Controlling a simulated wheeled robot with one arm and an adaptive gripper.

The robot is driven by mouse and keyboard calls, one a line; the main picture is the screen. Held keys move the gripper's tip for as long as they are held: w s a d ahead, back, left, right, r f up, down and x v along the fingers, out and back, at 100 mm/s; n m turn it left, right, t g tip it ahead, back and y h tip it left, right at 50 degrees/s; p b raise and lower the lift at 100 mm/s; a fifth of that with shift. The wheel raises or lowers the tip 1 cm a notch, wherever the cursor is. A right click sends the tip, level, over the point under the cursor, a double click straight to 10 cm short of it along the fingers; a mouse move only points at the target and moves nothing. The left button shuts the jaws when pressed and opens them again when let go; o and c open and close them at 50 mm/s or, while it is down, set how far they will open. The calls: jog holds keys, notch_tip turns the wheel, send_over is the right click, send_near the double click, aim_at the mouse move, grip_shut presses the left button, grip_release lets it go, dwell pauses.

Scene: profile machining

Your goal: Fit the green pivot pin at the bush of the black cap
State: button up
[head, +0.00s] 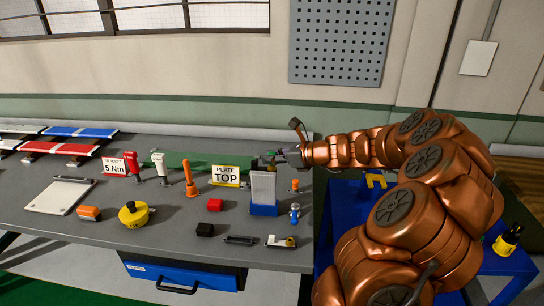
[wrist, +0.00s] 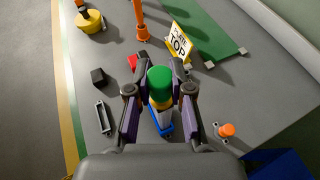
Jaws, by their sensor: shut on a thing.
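The green pivot pin (wrist: 159,79) stands out between my fingers in the wrist view, its round green head up, with a yellow part below it. My gripper (wrist: 160,98) is shut on it from both sides. In the head view my gripper (head: 273,159) is over the white block on a blue base (head: 263,186), and only a small green patch shows there. I cannot identify the black cap surely. A small black block (head: 205,230) lies on the bench, also in the wrist view (wrist: 98,76). A flat part with a yellow bit (head: 281,242) lies near the bench front.
A "PLATE TOP" sign (head: 226,175) and an orange post (head: 189,178) are behind.

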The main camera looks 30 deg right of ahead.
jog(key=shift+f, duration=0.25)
jog(key=o, duration=0.9)
jog(key=v, duration=1.2)
